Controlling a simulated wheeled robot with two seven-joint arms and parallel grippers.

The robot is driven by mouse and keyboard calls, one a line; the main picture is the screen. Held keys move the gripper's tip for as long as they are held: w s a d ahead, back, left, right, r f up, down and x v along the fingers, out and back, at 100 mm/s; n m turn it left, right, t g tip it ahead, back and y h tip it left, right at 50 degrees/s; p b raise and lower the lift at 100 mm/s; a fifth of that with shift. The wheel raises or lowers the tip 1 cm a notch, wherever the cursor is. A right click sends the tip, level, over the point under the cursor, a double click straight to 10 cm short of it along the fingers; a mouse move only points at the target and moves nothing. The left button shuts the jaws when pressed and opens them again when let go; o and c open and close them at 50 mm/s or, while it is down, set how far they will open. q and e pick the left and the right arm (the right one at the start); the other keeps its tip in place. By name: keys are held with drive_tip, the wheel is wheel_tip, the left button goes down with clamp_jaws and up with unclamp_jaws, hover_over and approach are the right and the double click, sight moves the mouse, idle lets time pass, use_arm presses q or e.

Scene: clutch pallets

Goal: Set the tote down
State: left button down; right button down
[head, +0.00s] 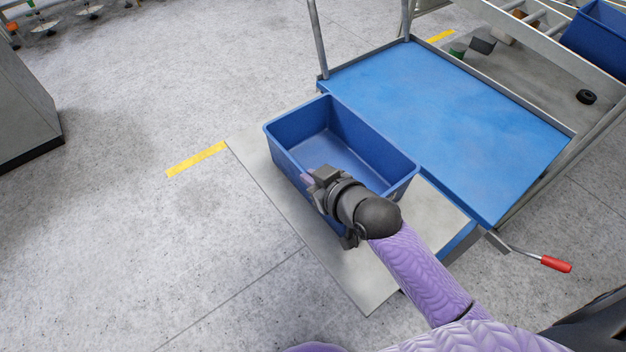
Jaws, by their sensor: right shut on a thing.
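A blue tote (291,125), open at the top and empty as far as I see, is upright at the front edge of a blue cart deck. A light grey plate (262,185) lies below it; I cannot tell whether the tote touches the plate or is held above it. My right gripper (318,182) is shut on the near long wall of the tote. My wrist hides part of that wall and the tote's near right side. My left gripper is not in view.
The blue deck (440,105) behind the tote is bare, with grey posts at its corners. A red-tipped lever (555,264) sticks out at right. Another blue tote (598,40) stands on the rack. A grey cabinet (25,110) is at left. Open floor lies between.

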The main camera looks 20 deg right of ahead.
drive_tip(key=c, duration=0.8)
unclamp_jaws()
drive_tip(key=shift+r, duration=0.1)
use_arm(q)
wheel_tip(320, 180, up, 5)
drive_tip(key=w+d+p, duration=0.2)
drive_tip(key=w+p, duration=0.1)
drive_tip(key=p, duration=0.1)
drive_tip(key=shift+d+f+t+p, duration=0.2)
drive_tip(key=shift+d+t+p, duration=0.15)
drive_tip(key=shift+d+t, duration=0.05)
use_arm(e)
drive_tip(key=v, duration=1.2)
drive_tip(key=shift+r, duration=0.15)
